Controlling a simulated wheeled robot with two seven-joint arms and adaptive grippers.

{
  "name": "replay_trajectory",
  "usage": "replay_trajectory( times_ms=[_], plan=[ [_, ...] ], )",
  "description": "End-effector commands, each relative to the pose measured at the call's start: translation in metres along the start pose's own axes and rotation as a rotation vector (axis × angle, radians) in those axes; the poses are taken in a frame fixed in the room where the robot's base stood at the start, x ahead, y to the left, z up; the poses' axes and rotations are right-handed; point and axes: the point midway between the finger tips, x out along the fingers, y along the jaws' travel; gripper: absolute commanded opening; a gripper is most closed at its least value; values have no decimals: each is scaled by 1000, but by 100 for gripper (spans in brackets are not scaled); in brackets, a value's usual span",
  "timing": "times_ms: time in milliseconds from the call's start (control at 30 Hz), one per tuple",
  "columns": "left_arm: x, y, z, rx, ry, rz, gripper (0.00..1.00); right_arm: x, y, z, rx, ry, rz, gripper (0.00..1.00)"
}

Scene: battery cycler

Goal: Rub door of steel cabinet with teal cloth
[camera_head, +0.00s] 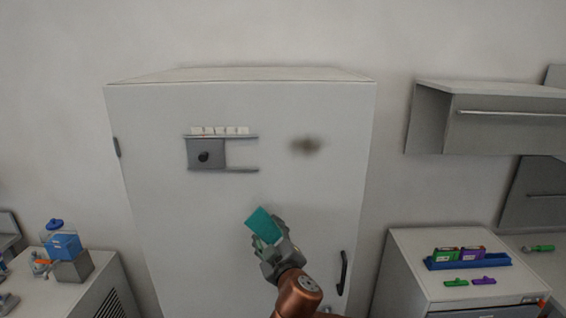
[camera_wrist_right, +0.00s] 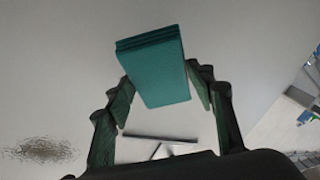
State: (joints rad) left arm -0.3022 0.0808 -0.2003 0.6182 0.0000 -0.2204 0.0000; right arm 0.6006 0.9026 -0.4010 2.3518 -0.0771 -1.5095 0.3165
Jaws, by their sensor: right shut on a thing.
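The steel cabinet (camera_head: 150,220) stands against the wall, its pale door (camera_head: 220,200) closed and facing me. A brownish smudge (camera_head: 306,146) is on the upper right of the door; it also shows at the lower left of the right wrist view (camera_wrist_right: 42,150). The teal cloth (camera_head: 262,226) is a folded block. My right gripper (camera_head: 268,238) is shut on it in front of the lower middle of the door, below and left of the smudge. In the right wrist view the cloth (camera_wrist_right: 155,68) sits between the fingers. I cannot tell if it touches the door. My left gripper is not in view.
A grey panel with a black knob (camera_head: 204,157) and rails is on the door's upper left. A black handle (camera_head: 342,272) is at its lower right. A blue tray (camera_head: 468,262) stands on the right-hand cabinet, below a wall cupboard (camera_head: 500,125). A bench with blue containers (camera_head: 63,246) is at left.

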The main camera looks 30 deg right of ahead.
Motion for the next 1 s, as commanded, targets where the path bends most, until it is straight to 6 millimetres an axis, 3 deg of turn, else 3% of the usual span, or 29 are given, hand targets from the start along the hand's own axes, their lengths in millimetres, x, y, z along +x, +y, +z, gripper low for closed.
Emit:
replay_trajectory(
  times_ms=[33, 200, 400, 667, 1000],
  plan=[
    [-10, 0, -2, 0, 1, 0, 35, -5, 26, -23, -15, 44, 39, 31],
    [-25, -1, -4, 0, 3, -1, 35, -27, 95, -81, -59, 157, 153, 31],
    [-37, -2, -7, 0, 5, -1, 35, -52, 149, -127, -93, 223, 243, 31],
    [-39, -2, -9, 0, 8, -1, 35, -61, 170, -142, -106, 239, 279, 31],
    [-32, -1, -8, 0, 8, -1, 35, -31, 178, -136, -106, 237, 278, 31]
  ],
)
